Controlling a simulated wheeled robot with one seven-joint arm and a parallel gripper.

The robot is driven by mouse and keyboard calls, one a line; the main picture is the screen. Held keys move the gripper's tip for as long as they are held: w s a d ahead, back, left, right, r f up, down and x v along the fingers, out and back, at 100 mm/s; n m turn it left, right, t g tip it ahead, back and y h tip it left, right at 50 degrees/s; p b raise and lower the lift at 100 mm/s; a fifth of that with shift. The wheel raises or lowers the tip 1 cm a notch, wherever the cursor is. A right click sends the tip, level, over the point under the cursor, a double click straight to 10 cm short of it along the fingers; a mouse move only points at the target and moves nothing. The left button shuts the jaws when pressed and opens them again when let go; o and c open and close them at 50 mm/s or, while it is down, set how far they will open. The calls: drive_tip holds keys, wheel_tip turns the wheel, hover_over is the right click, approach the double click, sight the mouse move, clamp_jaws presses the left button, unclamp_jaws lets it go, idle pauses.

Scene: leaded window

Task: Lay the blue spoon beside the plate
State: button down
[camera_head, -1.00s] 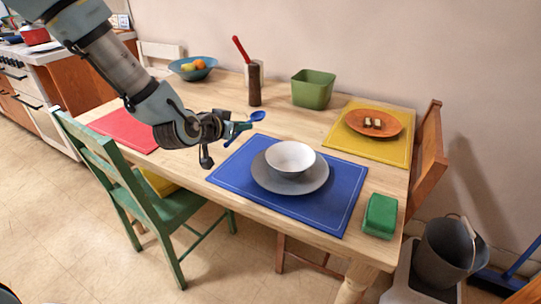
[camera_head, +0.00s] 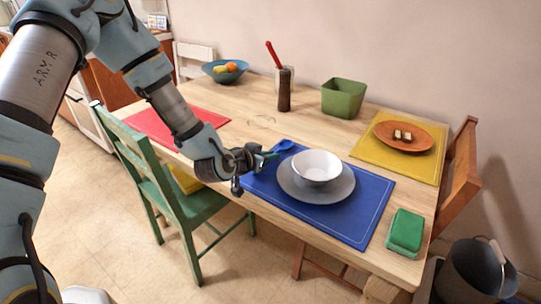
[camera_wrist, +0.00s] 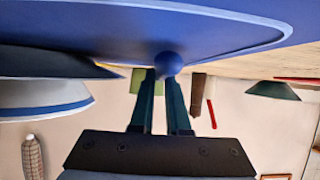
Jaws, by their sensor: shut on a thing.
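The blue spoon (camera_head: 285,145) is in my gripper (camera_head: 268,157), at the left rear edge of the blue placemat (camera_head: 352,229). My gripper is shut on the spoon. In the wrist view the spoon's rounded blue end (camera_wrist: 168,65) shows at the fingertips (camera_wrist: 161,76), close to the mat; I cannot tell if it touches. The grey plate (camera_head: 340,192) lies on the mat, right of the spoon and apart from it, with a white bowl (camera_head: 317,166) on it. The spoon's handle is mostly hidden by the gripper.
A green box (camera_head: 404,232) stands right of the mat. A green chair (camera_head: 170,190) stands below my arm. Bare wood lies behind the spoon.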

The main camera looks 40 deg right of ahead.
drive_tip(key=shift+f, duration=0.2)
drive_tip(key=c, duration=0.9)
unclamp_jaws()
drive_tip(key=shift+r, duration=0.1)
